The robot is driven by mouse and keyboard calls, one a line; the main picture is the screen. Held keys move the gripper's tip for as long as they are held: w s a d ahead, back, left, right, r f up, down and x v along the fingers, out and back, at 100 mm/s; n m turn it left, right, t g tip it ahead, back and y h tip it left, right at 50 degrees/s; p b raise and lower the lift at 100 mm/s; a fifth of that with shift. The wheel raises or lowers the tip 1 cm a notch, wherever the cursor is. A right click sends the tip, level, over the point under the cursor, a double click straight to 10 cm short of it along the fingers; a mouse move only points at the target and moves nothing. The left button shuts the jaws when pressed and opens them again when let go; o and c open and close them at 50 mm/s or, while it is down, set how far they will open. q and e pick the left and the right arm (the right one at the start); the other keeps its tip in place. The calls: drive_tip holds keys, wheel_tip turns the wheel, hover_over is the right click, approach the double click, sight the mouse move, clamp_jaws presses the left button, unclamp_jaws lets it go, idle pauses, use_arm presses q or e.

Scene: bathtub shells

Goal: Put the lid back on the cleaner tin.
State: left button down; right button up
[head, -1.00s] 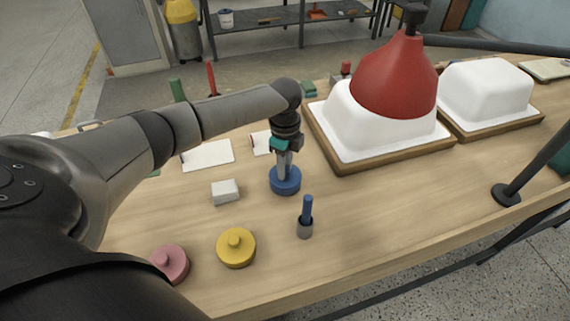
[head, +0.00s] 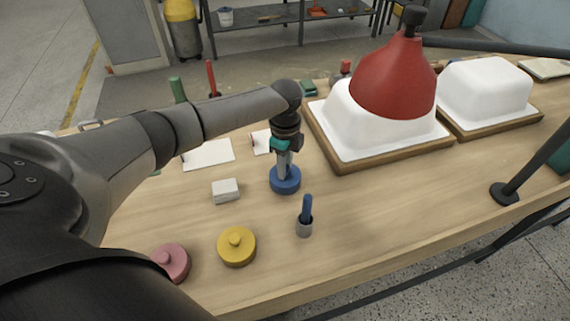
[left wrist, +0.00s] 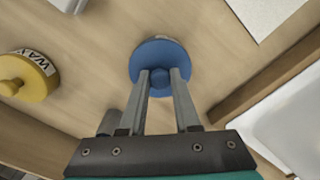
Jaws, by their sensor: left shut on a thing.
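A round blue tin with a blue lid (head: 287,184) stands on the wooden table near the middle of the head view. My left gripper (head: 284,175) points down over it, shut on the lid's central knob. In the left wrist view the blue lid (left wrist: 158,50) lies below the two fingers of the left gripper (left wrist: 162,77), with the knob between them. A sliver of pale label shows at its far edge, unreadable. The lid appears to sit on the tin; the seam between them is too small to make out. My right gripper is not in view.
A yellow tin (head: 236,247) and a pink tin (head: 172,262) stand at the front left. A white shell (head: 345,140) and red lamp (head: 396,80) stand right.

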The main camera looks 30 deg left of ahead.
use_arm(q)
drive_tip(key=c, duration=0.5)
unclamp_jaws()
drive_tip(key=shift+c, duration=0.2)
drive_tip(key=shift+o, duration=0.2)
drive_tip(key=o, duration=0.4)
drive_tip(key=shift+o, duration=0.2)
drive_tip(key=shift+r+p, duration=3.55)
drive_tip(key=shift+p, duration=0.45)
drive_tip(key=shift+c, duration=0.3)
